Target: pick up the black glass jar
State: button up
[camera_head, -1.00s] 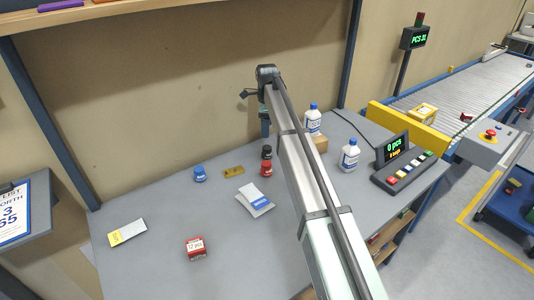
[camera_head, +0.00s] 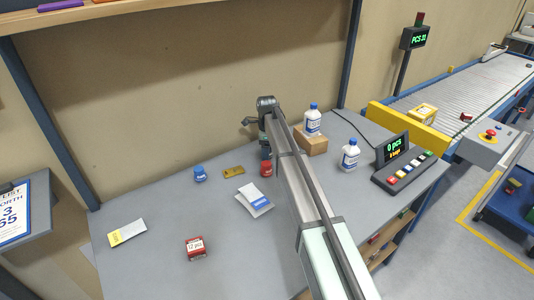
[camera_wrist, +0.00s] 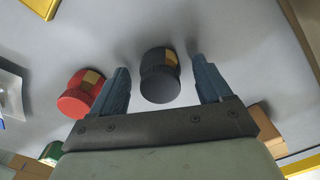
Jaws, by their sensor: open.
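The black glass jar (camera_wrist: 160,75) stands upright on the grey table in the wrist view, between the two fingertips of my gripper (camera_wrist: 160,82). There is a gap on each side of it, so the fingers are open and not touching it.
A red jar (camera_wrist: 80,94) stands close outside the left finger; it also shows in the head view (camera_head: 266,169). A cardboard box (camera_head: 312,143) bearing a white bottle (camera_head: 313,121) is to the right.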

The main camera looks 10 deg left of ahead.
jog(key=shift+f, duration=0.3)
jog(key=shift+c, duration=0.4)
jog(key=c, duration=1.1)
